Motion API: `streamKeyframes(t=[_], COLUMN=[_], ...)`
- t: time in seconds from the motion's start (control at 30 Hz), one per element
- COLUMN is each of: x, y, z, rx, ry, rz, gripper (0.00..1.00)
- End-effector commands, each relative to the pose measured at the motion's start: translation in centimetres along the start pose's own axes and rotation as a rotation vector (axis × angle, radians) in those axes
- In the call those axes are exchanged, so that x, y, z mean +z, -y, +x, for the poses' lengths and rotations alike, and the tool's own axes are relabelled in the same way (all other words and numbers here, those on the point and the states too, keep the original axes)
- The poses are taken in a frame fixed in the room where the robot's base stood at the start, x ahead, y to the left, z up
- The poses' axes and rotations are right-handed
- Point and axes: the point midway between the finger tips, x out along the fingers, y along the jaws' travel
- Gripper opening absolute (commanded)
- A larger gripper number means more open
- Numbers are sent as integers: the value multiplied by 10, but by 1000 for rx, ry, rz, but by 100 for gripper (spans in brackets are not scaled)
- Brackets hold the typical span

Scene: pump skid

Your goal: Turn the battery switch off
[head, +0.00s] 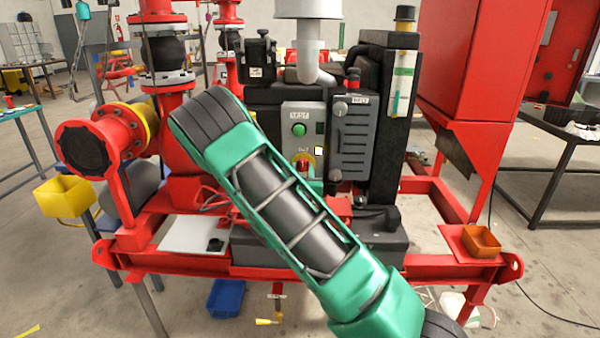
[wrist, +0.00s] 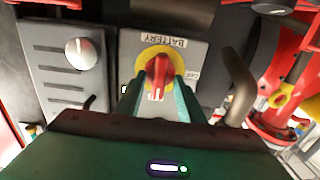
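The battery switch (wrist: 157,72) is a red knob on a round yellow plate, set in a grey panel under a BATTERY label. My gripper (wrist: 159,86) is open in the wrist view, with one green finger on each side of the knob. Yellow plate shows between the knob and the fingers, so I see no clear grip. The knob's white mark points toward my gripper. In the head view the switch (head: 305,162) shows low on the engine panel, partly covered by my arm, and my gripper is mostly hidden there.
A grey louvred box with a round knob (wrist: 83,53) stands left of the switch in the wrist view. A dark curved hose (wrist: 240,88) is close on the right. A green button (head: 299,129) sits above the switch. Red frame rails (head: 420,262) run along the front.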

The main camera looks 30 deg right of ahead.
Motion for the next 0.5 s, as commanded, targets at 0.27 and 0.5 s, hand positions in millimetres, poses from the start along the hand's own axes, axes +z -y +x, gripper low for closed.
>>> streamKeyframes(t=[0.27, 0.5], x=[0, 0], y=[0, 1], z=[0, 0], rx=[0, -1], ry=[0, 0], rz=[0, -1], gripper=[11, 0])
